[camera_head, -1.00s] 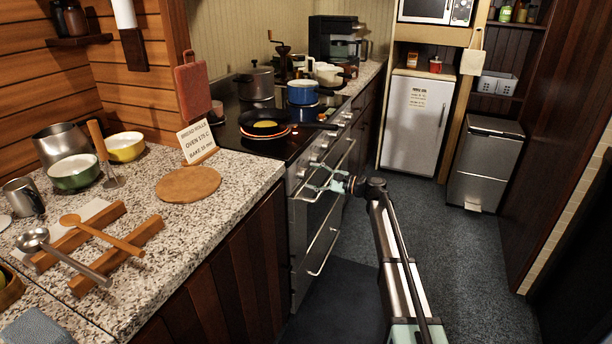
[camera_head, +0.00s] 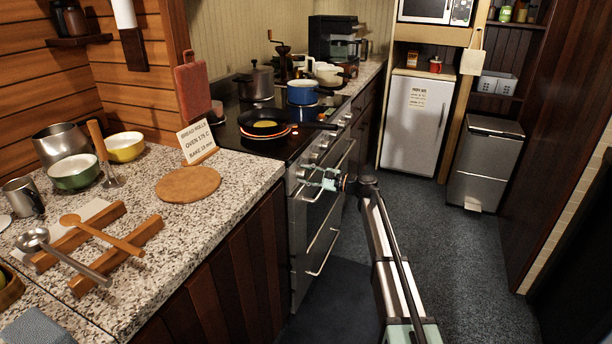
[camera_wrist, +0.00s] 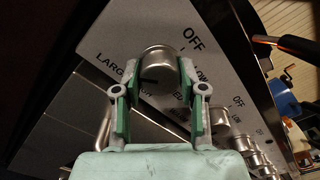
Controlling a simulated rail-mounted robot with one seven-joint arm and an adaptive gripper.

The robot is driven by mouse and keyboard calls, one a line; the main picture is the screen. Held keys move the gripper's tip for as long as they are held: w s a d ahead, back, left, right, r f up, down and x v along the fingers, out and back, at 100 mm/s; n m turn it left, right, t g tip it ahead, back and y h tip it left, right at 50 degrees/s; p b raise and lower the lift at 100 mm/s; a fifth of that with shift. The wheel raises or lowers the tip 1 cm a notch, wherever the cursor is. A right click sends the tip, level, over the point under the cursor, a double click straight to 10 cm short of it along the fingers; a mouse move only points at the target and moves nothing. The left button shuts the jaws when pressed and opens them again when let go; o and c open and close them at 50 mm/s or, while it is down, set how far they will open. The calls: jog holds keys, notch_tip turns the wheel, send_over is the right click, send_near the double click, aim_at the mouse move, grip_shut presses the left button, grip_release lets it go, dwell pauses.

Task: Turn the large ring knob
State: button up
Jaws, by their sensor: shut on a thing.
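The large ring knob (camera_wrist: 158,60) is a round, silver metal knob on the stove's sloped front panel. In the wrist view, the letters LARG show to its left and OFF to its upper right. My gripper (camera_wrist: 157,76) has one green-padded finger on each side of the knob and is shut on it. In the head view, my gripper (camera_head: 313,178) reaches left to the near end of the stove's knob row. The knob is hard to make out there. The knob's pointer mark cannot be read clearly.
More knobs (camera_wrist: 250,150) line the panel beside my gripper. The floor (camera_head: 450,240) to the right is clear.

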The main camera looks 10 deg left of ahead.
jog(key=shift+f+n+b, duration=0.1)
jog(key=shift+n+b, duration=0.2)
jog(key=shift+b, duration=0.15)
jog(key=shift+f+n+b, duration=0.1)
jog(key=shift+n+b, duration=0.8)
jog(key=shift+b, duration=0.2)
jog(key=n+b, duration=0.2)
jog(key=b, duration=0.1)
jog(key=shift+n, duration=0.4)
jog(key=n+b, duration=0.4)
jog(key=shift+n, duration=0.3)
jog(key=shift+r+n+b, duration=0.2)
jog(key=shift+n+b, duration=0.3)
jog(key=shift+b, duration=0.2)
jog(key=o, duration=1.1)
jog(key=shift+a, duration=0.1)
jog(key=shift+o, duration=0.2)
